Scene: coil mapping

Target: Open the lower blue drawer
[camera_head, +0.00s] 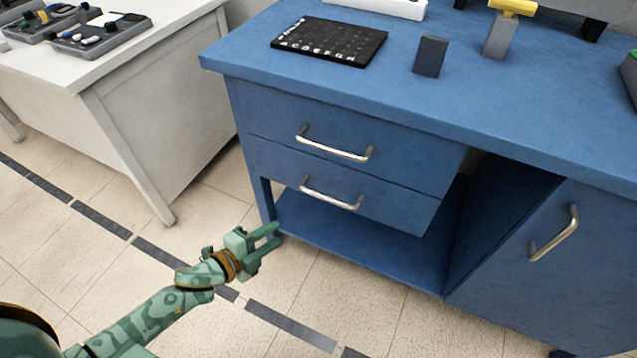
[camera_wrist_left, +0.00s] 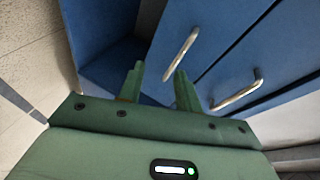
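The lower blue drawer (camera_head: 285,168) is in the blue workbench, and its front looks level with the upper drawer's. Its silver bar handle (camera_head: 332,194) shows in the head view and as the nearer-to-shelf handle (camera_wrist_left: 180,54) in the left wrist view. My green left gripper (camera_head: 279,234) is open and empty, in front of the bench, left of and below the lower handle and apart from it. Its two fingers (camera_wrist_left: 158,88) stand apart in the left wrist view, with the lower handle beyond them. My right gripper is not in view.
The upper drawer (camera_head: 400,158) has a similar handle (camera_head: 335,146). Below is an open shelf (camera_head: 360,255); at right is a cupboard door with a handle (camera_head: 555,235). A black panel (camera_head: 330,42) and grey block (camera_head: 430,56) rest on the benchtop. A white table (camera_head: 150,110) stands left.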

